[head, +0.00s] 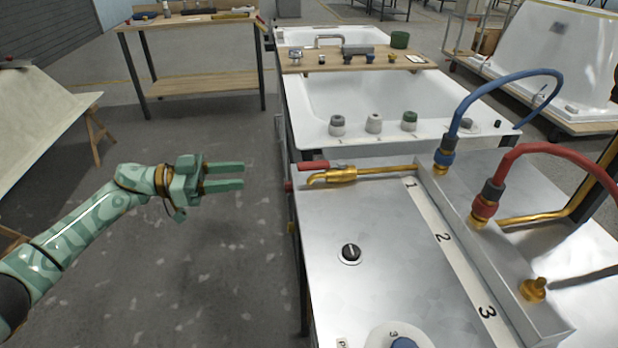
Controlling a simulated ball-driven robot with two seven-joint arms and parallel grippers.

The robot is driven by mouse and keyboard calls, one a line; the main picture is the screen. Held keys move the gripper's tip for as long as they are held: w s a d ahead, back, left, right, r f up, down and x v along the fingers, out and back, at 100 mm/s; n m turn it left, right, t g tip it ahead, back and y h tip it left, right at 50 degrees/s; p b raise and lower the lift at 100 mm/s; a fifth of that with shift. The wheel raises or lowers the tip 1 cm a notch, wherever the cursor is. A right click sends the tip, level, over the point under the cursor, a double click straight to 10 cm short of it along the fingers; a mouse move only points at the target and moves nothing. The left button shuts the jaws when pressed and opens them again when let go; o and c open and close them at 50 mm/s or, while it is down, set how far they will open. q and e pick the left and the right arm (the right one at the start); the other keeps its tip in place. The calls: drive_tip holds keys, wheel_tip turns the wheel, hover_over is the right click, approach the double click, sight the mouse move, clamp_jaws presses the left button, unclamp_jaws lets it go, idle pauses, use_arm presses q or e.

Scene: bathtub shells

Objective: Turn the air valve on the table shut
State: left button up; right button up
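The air valve (341,175) is a brass fitting at the far left corner of the metal table (390,240). Its red lever (314,167) points left, roughly in line with the brass pipe (388,170) that runs right from the valve. A curved brass spout sits at the valve's left end. My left gripper (243,175) is left of the table edge, over the floor in the picture. Its two green fingers point right toward the lever, with a gap between them and nothing held. It is apart from the valve. My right gripper is out of view.
A black knob (349,253) stands on the table. Blue (505,78) and red (560,149) hoses join a raised metal rail at the right, with a brass fitting (534,289) nearer. A white bathtub shell (375,95) stands behind.

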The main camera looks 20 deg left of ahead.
sight(307, 169)
use_arm(q)
drive_tip(key=b+x, duration=0.3)
drive_tip(key=x, duration=1.1)
drive_tip(key=shift+d, duration=0.15)
drive_tip(key=shift+w+d, duration=0.25)
drive_tip(key=shift+d, duration=0.25)
drive_tip(key=shift+r, duration=0.1)
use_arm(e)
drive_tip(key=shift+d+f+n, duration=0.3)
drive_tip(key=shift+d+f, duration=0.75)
use_arm(q)
clamp_jaws()
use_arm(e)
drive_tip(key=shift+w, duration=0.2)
